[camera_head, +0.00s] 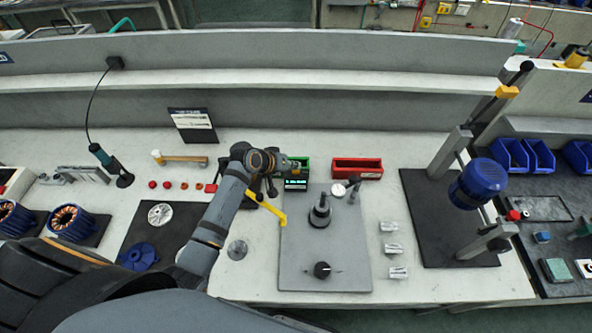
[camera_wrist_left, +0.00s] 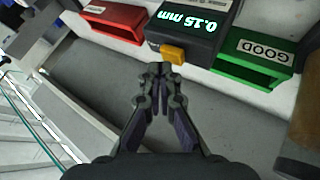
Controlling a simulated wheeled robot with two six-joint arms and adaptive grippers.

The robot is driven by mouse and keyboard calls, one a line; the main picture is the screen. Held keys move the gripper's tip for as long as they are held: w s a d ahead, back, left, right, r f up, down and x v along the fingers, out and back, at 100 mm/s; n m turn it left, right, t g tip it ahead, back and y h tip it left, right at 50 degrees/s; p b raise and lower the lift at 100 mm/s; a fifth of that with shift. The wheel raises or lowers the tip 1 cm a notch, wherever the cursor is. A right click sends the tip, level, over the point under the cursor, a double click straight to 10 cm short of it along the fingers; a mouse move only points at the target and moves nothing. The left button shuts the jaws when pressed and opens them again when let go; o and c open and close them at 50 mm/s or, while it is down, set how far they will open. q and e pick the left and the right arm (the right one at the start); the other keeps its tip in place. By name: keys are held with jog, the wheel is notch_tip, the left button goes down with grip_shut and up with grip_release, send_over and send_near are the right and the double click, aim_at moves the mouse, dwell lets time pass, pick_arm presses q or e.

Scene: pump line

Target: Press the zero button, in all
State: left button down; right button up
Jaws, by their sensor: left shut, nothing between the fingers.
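The gauge's display box (camera_wrist_left: 195,28) reads 0.15 mm in the left wrist view, and its lit readout (camera_head: 296,184) also shows in the head view. An orange-yellow button (camera_wrist_left: 172,53) sits on the box's lower front edge. My left gripper (camera_wrist_left: 162,70) is shut and empty, its fingertips just below and slightly left of the button in that view. I cannot tell whether they touch it. In the head view the left gripper (camera_head: 271,189) is beside the display, partly covered by its own wrist. The right gripper is not in view.
A green bin marked GOOD (camera_wrist_left: 253,58) is right of the display and a red bin (camera_wrist_left: 112,20) left of it. A grey plate (camera_head: 325,268) with a dark upright fixture (camera_head: 320,212) lies in front. A yellow lever (camera_head: 268,206) is close to the gripper. Several metal blocks (camera_head: 392,249) lie right.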

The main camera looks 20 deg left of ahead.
aim_at(294, 172)
pick_arm(q)
jog(key=shift+f, duration=0.5)
dwell(0.5)
jog(key=shift+r, duration=0.1)
jog(key=shift+r+p, duration=0.8)
notch_tip(294, 172, up, 5)
jog(key=p, duration=0.5)
jog(key=shift+r, duration=0.15)
dwell(0.7)
